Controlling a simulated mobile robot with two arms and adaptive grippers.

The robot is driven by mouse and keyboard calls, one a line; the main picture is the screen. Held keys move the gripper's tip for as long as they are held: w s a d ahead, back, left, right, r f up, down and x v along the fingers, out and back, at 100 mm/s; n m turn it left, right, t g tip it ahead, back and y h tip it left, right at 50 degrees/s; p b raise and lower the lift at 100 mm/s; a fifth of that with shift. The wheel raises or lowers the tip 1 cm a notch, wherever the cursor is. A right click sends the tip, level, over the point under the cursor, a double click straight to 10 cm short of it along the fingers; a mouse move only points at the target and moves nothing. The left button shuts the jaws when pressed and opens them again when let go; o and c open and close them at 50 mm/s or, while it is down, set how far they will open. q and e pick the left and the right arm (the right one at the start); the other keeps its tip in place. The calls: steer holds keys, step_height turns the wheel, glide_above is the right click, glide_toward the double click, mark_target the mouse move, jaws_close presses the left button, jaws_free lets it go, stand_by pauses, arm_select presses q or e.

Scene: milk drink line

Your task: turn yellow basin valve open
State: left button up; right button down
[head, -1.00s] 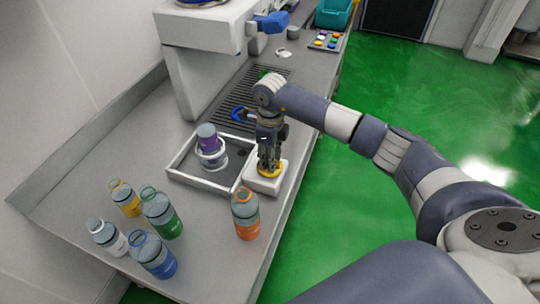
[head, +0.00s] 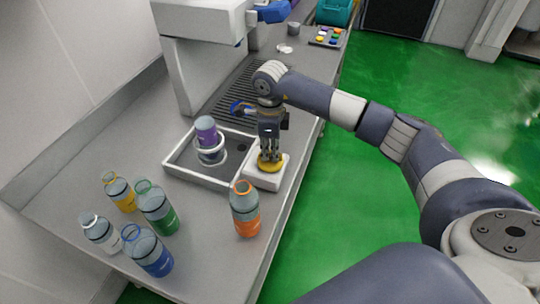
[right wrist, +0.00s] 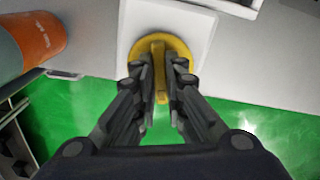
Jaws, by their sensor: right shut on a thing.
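The yellow basin valve (head: 270,166) is a round knob on a white block (head: 265,181) at the right front corner of the basin (head: 190,173). In the right wrist view the valve (right wrist: 160,52) shows a raised bar across its disc. My right gripper (head: 269,157) points straight down over the valve. Its fingers (right wrist: 160,70) stand on both sides of the bar and are shut on it. The left gripper is not in view.
A purple-topped bottle (head: 206,131) stands in a white ring in the basin. An orange bottle (head: 245,208) stands close in front of the white block. Several bottles, including a green one (head: 157,207), stand at left front. A machine (head: 196,65) rises behind the basin.

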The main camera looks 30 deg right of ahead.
steer(key=n+b, duration=0.5)
steer(key=shift+d+f+n+b, duration=0.1)
steer(key=shift+f+n+b, duration=0.05)
steer(key=shift+n+b, duration=0.15)
steer(key=n+b, duration=0.3)
steer(key=shift+n, duration=0.3)
steer(key=n+b, duration=0.1)
steer(key=n, duration=0.2)
steer(key=shift+b, duration=0.4)
steer(key=shift+w+r+n+b, duration=0.15)
steer(key=shift+n+b, duration=0.15)
steer(key=shift+n, duration=0.35)
steer(key=shift+s+r+n+b, duration=0.15)
steer(key=shift+n+b, duration=0.1)
steer(key=shift+n, duration=0.4)
steer(key=shift+w, duration=0.1)
steer(key=c, duration=1.7)
jaws_free()
steer(key=shift+o, duration=0.2)
